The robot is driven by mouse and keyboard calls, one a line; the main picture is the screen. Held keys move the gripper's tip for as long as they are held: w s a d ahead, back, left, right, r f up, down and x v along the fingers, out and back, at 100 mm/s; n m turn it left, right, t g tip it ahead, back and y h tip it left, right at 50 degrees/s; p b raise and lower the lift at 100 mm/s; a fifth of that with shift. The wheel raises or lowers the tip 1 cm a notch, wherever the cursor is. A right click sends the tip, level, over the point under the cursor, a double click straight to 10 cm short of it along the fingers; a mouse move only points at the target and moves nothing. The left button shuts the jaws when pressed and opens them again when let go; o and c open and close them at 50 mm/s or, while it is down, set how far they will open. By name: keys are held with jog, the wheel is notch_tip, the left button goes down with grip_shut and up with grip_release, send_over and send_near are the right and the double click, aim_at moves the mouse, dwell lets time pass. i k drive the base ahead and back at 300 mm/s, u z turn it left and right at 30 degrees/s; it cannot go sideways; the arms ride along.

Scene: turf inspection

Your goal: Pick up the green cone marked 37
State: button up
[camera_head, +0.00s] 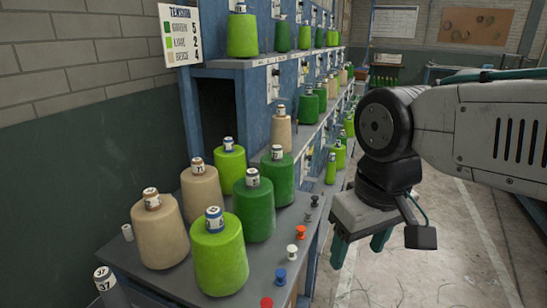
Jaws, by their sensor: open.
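Two dark green cones stand upright on the grey table: the nearer green cone (254,212) and another green cone (278,180) behind it to the right. Both have small white labels at the top, too small for me to read surely. Lime cones (219,262) (229,170) and beige cones (159,235) (201,192) stand close around the green ones. My gripper (361,246) is open and empty, pointing down to the right of the table, apart from all cones.
Small coloured pegs, including a blue peg (280,277) and an orange peg (300,232), line the table's right edge. A blue rack (258,102) with more cones runs behind. A sign (180,34) hangs upper left. The floor (455,240) at right is mostly clear.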

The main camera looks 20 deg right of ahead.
aim_at(277, 166)
jog(key=z, duration=0.1)
jog(key=k, duration=0.4)
jog(key=z, duration=1.25)
jog(key=i, duration=0.6)
jog(key=u, duration=0.85)
jog(key=i, duration=0.45)
jog(key=u, duration=0.5)
